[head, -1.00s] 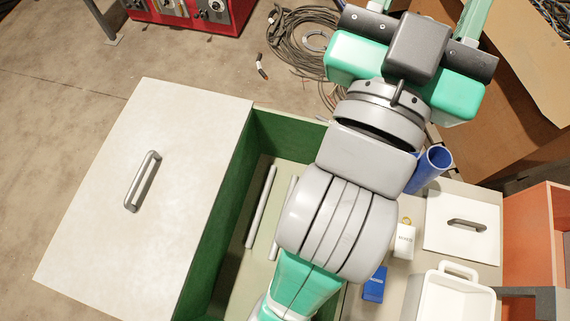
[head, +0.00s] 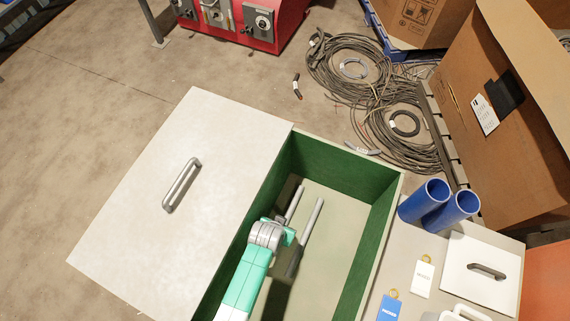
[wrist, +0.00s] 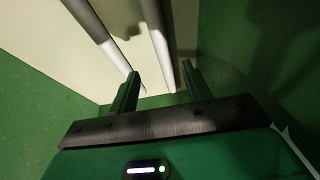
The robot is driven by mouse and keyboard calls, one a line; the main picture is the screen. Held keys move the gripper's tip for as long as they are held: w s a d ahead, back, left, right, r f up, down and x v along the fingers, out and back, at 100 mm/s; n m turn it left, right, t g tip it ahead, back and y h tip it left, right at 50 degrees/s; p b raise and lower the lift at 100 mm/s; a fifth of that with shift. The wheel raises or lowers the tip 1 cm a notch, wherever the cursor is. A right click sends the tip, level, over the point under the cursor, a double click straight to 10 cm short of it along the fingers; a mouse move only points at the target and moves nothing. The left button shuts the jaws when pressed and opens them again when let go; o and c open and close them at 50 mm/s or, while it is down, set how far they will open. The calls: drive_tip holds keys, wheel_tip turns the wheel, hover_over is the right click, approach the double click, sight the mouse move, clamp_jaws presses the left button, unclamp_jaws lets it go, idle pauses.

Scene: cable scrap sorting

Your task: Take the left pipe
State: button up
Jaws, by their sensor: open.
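Two thin grey pipes lie roughly parallel on the floor of the open green box (head: 384,215). In the head view, the left pipe (head: 295,204) is partly hidden by my arm, and the right pipe (head: 313,220) shows more of its length. My gripper (wrist: 160,72) is open and empty inside the box, low over the floor. In the wrist view, one pipe (wrist: 158,40) runs down between the fingers, and another (wrist: 94,25) ends near the left fingertip. I cannot tell which of these is the left pipe, nor whether the fingers touch either one.
A pale lid or panel with a handle (head: 182,185) lies left of the box. Right of the box, a surface carries two blue tubes (head: 437,205), tags (head: 423,277) and a white lid (head: 480,272). The green walls stand close around my gripper.

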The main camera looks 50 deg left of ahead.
drive_tip(key=shift+s+f, duration=0.25)
drive_tip(key=shift+s, duration=0.05)
drive_tip(key=b+x, duration=0.2)
drive_tip(key=x, duration=0.2)
drive_tip(key=b+x, duration=0.3)
drive_tip(key=x, duration=0.1)
drive_tip(key=shift+w+a+r, duration=0.15)
drive_tip(key=shift+w+a, duration=0.05)
drive_tip(key=shift+r, duration=0.1)
clamp_jaws()
